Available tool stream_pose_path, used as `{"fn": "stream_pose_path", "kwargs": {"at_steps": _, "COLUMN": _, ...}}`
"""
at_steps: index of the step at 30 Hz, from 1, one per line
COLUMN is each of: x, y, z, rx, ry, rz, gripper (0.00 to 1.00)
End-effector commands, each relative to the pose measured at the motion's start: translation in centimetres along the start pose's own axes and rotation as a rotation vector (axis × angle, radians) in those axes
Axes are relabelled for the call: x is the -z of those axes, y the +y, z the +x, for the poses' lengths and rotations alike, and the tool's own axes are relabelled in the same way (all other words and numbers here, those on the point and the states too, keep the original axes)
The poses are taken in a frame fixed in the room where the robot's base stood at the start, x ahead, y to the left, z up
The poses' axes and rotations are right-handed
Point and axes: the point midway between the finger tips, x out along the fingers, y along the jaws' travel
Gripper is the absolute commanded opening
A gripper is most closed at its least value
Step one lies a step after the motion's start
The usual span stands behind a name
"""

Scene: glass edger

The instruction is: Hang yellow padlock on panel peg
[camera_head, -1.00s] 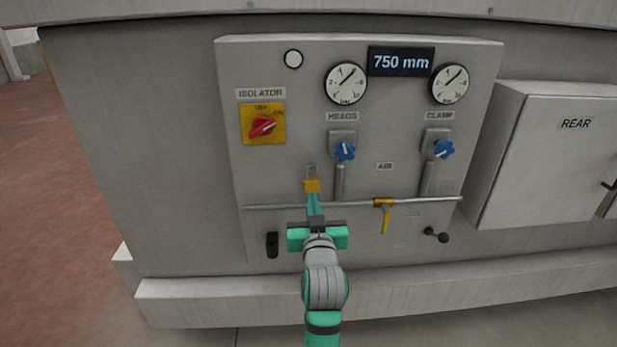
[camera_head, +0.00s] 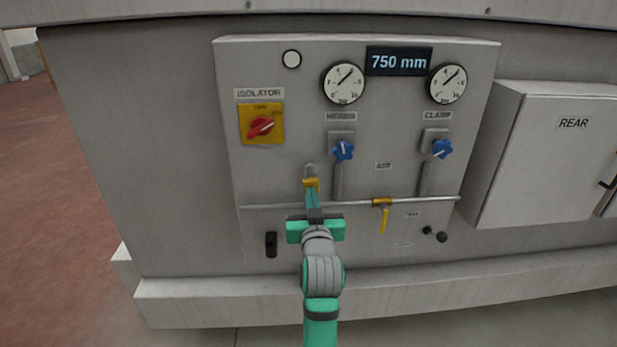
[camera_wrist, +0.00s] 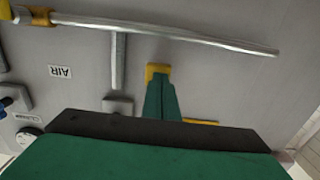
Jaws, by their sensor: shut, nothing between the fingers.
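The yellow padlock (camera_head: 311,184) is upright in front of the grey panel (camera_head: 270,179), left of the blue HEADS knob, with its grey shackle on top. My gripper (camera_head: 311,193) is shut and points at the panel, its teal fingertips at the padlock's lower edge. In the wrist view, the gripper (camera_wrist: 160,82) also looks shut, with part of the yellow padlock (camera_wrist: 157,71) showing beyond the fingertips. The panel peg cannot be made out. Whether the shackle is around it cannot be told.
A horizontal pipe (camera_head: 350,203) with a yellow valve (camera_head: 382,202) crosses the panel at fingertip height. Blue knobs (camera_head: 343,151) (camera_head: 442,148) and a red isolator switch (camera_head: 261,126) stick out nearby. A black handle (camera_head: 271,244) is lower left.

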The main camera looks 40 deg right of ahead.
Motion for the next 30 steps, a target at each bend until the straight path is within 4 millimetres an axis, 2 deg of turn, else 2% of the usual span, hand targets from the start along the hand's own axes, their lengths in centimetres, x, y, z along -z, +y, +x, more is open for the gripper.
{"fn": "stream_pose_path", "kwargs": {"at_steps": 30, "x": 0.0, "y": 0.1, "z": 2.3, "rx": -0.002, "ry": 0.000, "rz": 0.000, "gripper": 0.00}}
